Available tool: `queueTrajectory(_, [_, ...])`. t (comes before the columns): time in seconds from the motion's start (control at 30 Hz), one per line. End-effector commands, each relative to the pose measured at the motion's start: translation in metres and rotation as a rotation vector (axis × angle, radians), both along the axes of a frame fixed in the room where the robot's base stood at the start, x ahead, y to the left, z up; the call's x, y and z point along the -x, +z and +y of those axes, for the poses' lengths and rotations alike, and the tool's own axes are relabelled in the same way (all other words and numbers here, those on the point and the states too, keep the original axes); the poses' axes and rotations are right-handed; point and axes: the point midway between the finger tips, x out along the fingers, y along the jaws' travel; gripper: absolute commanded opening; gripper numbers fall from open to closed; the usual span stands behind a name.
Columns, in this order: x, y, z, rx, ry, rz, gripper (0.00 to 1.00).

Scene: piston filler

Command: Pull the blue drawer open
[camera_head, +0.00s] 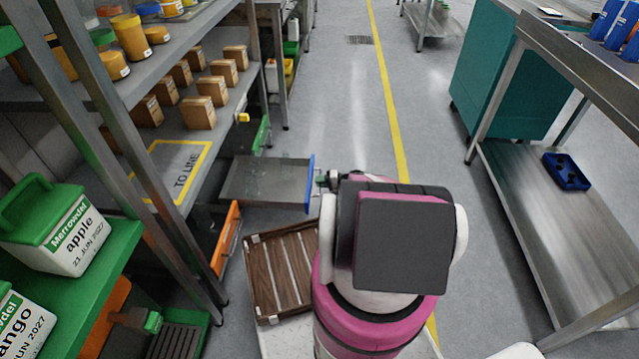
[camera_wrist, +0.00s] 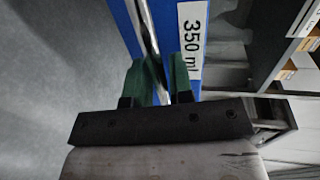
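The blue drawer shows in the head view as a grey metal tray (camera_head: 264,181) with a blue front panel (camera_head: 310,184). It stands well out from the shelf unit on the left, over the aisle floor. My gripper (camera_head: 325,180) is at the outer side of the blue front. In the wrist view, the blue front (camera_wrist: 207,75) carries a white "350 ml" label (camera_wrist: 191,42). A metal bar handle (camera_wrist: 148,30) runs down between the green fingers of my gripper (camera_wrist: 163,72), which look closed on it. The exact contact is partly hidden by the fingers.
An orange drawer front (camera_head: 226,240) and a wooden slatted crate (camera_head: 282,270) are below and near the blue drawer. Shelves on the left hold small brown boxes (camera_head: 198,113). A steel table (camera_head: 540,220) stands on the right. The aisle floor (camera_head: 330,110) ahead is clear.

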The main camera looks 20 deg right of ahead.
Motion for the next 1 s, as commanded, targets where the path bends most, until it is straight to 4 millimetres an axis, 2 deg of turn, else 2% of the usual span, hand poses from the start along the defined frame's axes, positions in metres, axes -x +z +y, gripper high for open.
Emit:
queueTrajectory(0.33, [0.0, 0.0, -0.001, 0.0, 0.0, 0.0, 0.36])
queueTrajectory(0.47, [0.004, 0.002, -0.01, 0.0, -0.001, 0.0, 0.36])
queueTrajectory(0.8, [0.027, 0.014, -0.066, 0.0, -0.002, 0.0, 0.36])
queueTrajectory(1.0, [0.037, 0.02, -0.09, 0.0, -0.001, 0.0, 0.36])
